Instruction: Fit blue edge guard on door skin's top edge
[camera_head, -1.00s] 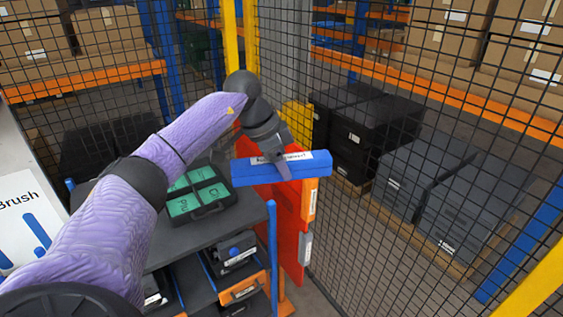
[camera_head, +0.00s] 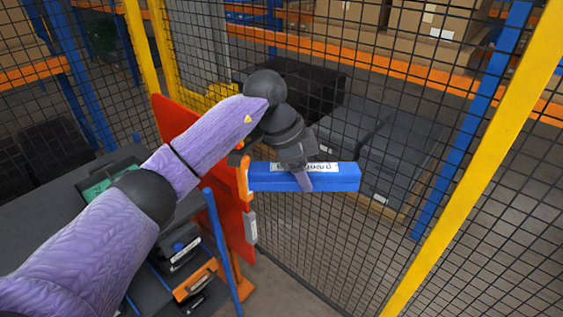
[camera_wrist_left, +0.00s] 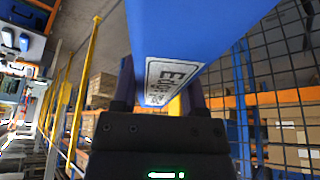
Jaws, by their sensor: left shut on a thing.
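The blue edge guard (camera_head: 335,178) is a long bar with a white label. My left gripper (camera_head: 304,180) is shut on it near its middle and holds it in the air, roughly level. In the left wrist view the blue guard (camera_wrist_left: 195,30) fills the top, between the fingers of my left gripper (camera_wrist_left: 158,90). The red door skin (camera_head: 200,165) stands upright to the left of the guard, with an orange part on its near edge. The guard's left end overlaps that edge in the picture; I cannot tell whether they touch. My arm hides part of the door skin. My right gripper is not in view.
A dark cart (camera_head: 55,245) with blue posts and a green-topped case (camera_head: 108,182) stands at the left. A black mesh fence (camera_head: 400,120) with yellow posts (camera_head: 480,150) runs behind and to the right. Dark crates (camera_head: 350,140) stand behind the mesh.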

